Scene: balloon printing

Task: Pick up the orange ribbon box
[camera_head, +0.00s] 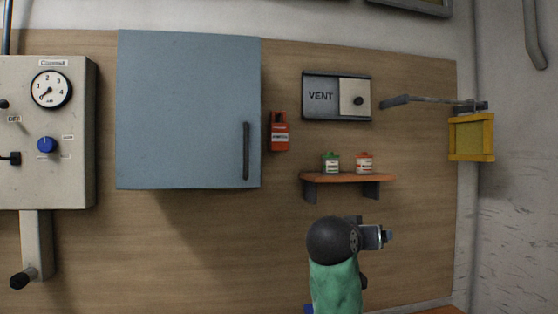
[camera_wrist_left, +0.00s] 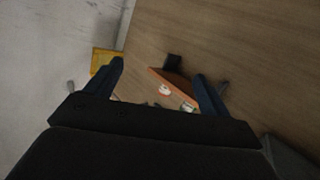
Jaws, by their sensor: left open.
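A small orange-red box (camera_head: 279,131) with a pale label is on the wood wall panel, just right of the blue-grey cabinet. The print on its label is too small to read. My left gripper (camera_head: 385,237) is below the wall shelf, lower and to the right of the box, with nothing seen in it. In the left wrist view its two dark fingers (camera_wrist_left: 160,85) are spread apart, and the shelf shows beyond them, upside down. I cannot make out the orange-red box in that view. My right gripper is not in view.
An orange shelf (camera_head: 346,178) holds a green jar (camera_head: 331,163) and a red-and-white jar (camera_head: 364,163). The blue cabinet (camera_head: 187,110) has a dark handle. A VENT panel (camera_head: 337,97) is above the shelf. A yellow frame (camera_head: 471,137) hangs at the right.

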